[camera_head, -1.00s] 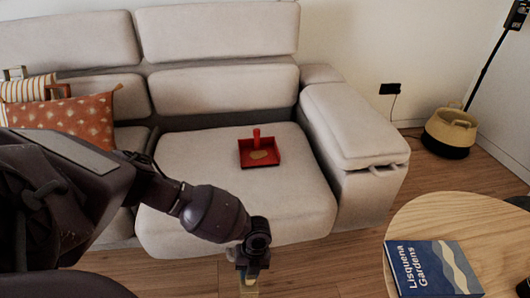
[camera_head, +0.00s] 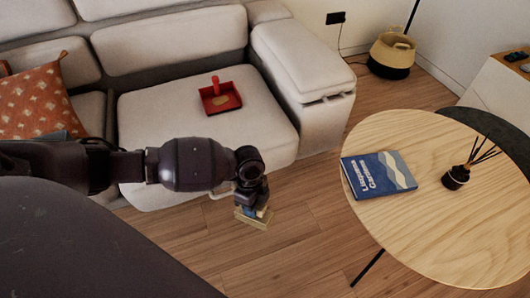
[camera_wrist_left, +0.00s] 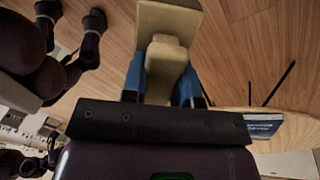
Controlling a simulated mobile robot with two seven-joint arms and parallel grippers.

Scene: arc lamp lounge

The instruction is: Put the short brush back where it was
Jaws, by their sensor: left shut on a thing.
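My left gripper (camera_head: 253,204) is shut on the short brush (camera_head: 254,218), above the floor in front of the sofa. In the left wrist view the brush (camera_wrist_left: 166,22) shows as a pale tan block with a stubby tan handle between the blue fingers of the gripper (camera_wrist_left: 162,82). A red dustpan (camera_head: 232,103) with an upright red handle lies on the sofa seat, well apart from the brush. My right gripper is not seen for certain.
The grey sofa (camera_head: 165,105) stands at the back left, with an orange patterned cushion (camera_head: 38,105). A round wooden table (camera_head: 430,225) at the right holds a blue book (camera_head: 378,174) and a reed diffuser (camera_head: 456,177). A basket (camera_head: 391,55) stands by the wall. Floor between sofa and table is clear.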

